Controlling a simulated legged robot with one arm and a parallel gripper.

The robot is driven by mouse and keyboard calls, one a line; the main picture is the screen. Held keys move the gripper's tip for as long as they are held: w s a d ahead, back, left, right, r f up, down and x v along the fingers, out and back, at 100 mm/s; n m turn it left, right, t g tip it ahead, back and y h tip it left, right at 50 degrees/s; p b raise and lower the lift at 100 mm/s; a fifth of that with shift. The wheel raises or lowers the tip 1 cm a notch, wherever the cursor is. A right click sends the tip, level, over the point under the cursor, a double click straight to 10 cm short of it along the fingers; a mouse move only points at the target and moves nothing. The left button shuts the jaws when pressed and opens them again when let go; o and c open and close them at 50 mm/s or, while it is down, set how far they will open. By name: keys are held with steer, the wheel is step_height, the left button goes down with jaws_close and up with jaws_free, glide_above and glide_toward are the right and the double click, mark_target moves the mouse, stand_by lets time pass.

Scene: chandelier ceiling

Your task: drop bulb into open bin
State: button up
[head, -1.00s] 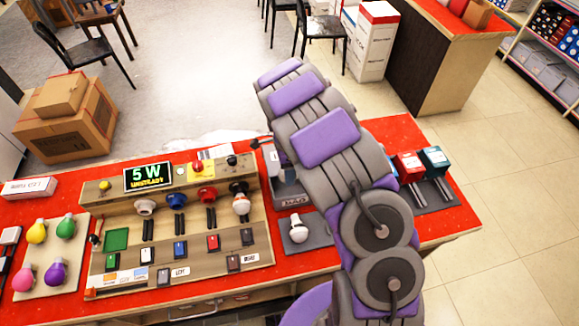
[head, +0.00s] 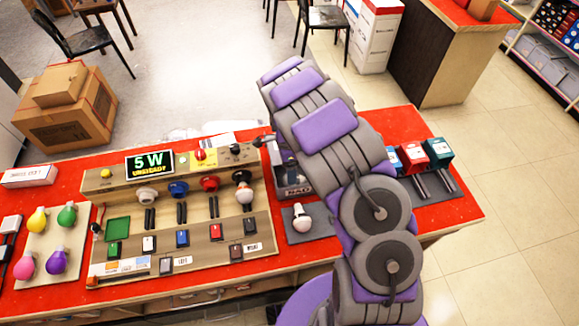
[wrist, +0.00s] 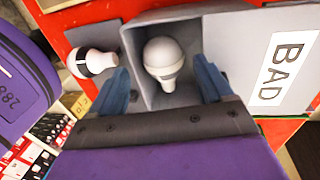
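A grey open bin with a BAD label (wrist: 232,58) fills much of the wrist view. It also shows in the head view (head: 291,189), partly hidden behind my arm. A white bulb (wrist: 163,57) is in the bin's opening, seen between my fingers. My gripper (wrist: 163,84) is open over the bin, with visible gaps between its blue fingers and this bulb. Another white bulb (wrist: 93,63) with a dark band lies left of the bin. A bulb (head: 301,219) on the grey pad shows in the head view. My fingertips are hidden in the head view.
The wooden test board (head: 180,222) has a display (head: 150,163) reading 5 W UNSTEADY and a bulb in its right socket (head: 243,195). Several coloured bulbs stand on a board (head: 48,240) at left. Blue, red and green boxes (head: 411,158) stand right of my arm.

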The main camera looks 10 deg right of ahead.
steer(key=shift+o, duration=0.7)
steer(key=shift+d, duration=0.35)
steer(key=shift+w+r, duration=0.1)
steer(key=shift+r, duration=0.1)
steer(key=w+r+p, duration=0.1)
steer(key=w+r, duration=0.2)
steer(key=r, duration=1.3)
steer(key=shift+a+r, duration=0.15)
steer(key=shift+r, duration=0.15)
